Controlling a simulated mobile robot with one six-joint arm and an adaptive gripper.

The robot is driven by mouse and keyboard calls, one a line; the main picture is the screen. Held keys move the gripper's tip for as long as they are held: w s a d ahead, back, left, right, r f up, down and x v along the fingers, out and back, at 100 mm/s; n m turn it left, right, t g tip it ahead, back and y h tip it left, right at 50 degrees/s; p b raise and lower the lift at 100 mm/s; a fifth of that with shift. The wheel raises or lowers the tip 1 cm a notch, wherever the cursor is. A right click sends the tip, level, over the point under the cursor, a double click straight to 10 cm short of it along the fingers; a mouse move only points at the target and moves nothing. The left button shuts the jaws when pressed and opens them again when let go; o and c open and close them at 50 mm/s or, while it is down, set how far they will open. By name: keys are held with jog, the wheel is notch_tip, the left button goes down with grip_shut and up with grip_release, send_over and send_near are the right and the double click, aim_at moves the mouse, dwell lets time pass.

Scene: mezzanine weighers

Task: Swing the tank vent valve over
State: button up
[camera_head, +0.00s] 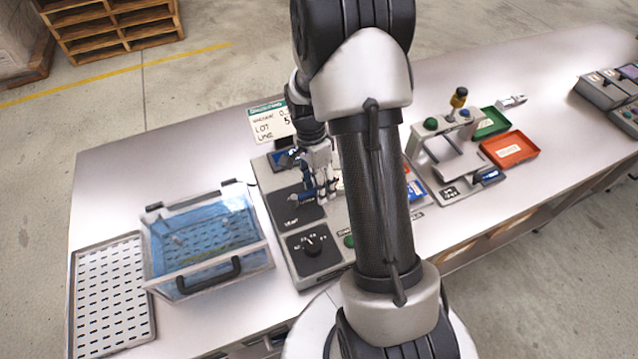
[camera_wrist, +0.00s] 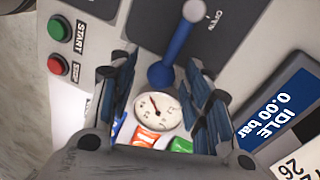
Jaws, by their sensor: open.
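The tank vent valve has a blue lever (camera_wrist: 178,52) with a pale grey ball at its end, in the wrist view. It stands on a dark plate (camera_wrist: 215,30) that carries the word OPEN. In the head view the lever (camera_head: 304,198) shows small beside my gripper (camera_head: 322,190) above the grey control panel (camera_head: 283,235). In the wrist view my gripper (camera_wrist: 160,72) is open, with a finger on each side of the lever's lower end. I cannot tell whether either finger touches it.
A white round gauge (camera_wrist: 159,111) is below the lever, and a display (camera_wrist: 290,105) reads IDLE 0.00 bar. Green and red buttons (camera_wrist: 59,46) are at left. A clear blue tank (camera_head: 205,240) stands left of the panel, beside a slotted tray (camera_head: 112,290). A weigher (camera_head: 450,150) is at right.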

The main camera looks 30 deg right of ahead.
notch_tip(320, 180, up, 12)
jog(key=w, duration=0.2)
jog(key=shift+w, duration=0.15)
jog(key=shift+f, duration=0.1)
dwell(0.4)
jog(key=s+a+r+n+t+b, duration=0.1)
jog(key=s+a+r+n+t, duration=0.2)
jog(key=s+a+r+n, duration=0.7)
jog(key=s+a+r+n+t, duration=0.1)
jog(key=s+a+n+t, duration=0.2)
jog(key=s+a+n, duration=0.2)
jog(key=s+n+b, duration=0.1)
jog(key=s+n, duration=0.2)
jog(key=s, duration=0.1)
jog(key=shift+r+t, duration=0.35)
jog(key=shift+t, duration=0.05)
jog(key=shift+s, duration=0.1)
dwell(0.3)
